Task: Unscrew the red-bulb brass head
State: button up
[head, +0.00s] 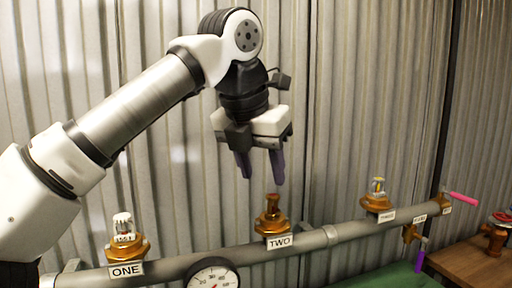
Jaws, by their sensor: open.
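A brass head (272,204) stands upright on the brass fitting over the label TWO on the grey pipe (205,262). It is darker and more coppery than the other two heads, but any red bulb in it is too small to make out. My gripper (262,178) hangs above and slightly left of it, fingers pointing down. The dark purple fingers are apart with nothing between them, and their tips appear clear of the head.
A pink-handled lever (463,199) and a wooden table (465,262) are right. Corrugated wall stands behind.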

aim_at(273, 198)
jog(key=x, duration=0.8)
jog(key=shift+w+f, duration=0.15)
jog(key=shift+f, duration=0.15)
jog(key=shift+c, duration=0.5)
grip_shut()
jog(key=shift+d+f+n+y+b, duration=0.15)
jog(key=shift+n+y+b, duration=0.2)
jog(key=shift+n, duration=0.35)
jog(key=n+y, duration=0.1)
jog(key=n, duration=0.1)
jog(key=shift+d+n+t+b, duration=0.15)
jog(key=shift+n+t+b, duration=0.15)
jog(key=shift+b, duration=0.1)
jog(key=shift+d+r+n+p, duration=0.1)
jog(key=shift+r+n+p, duration=0.2)
jog(key=shift+n, duration=0.2)
jog(key=shift+f+n, duration=0.1)
jog(key=shift+n, duration=0.2)
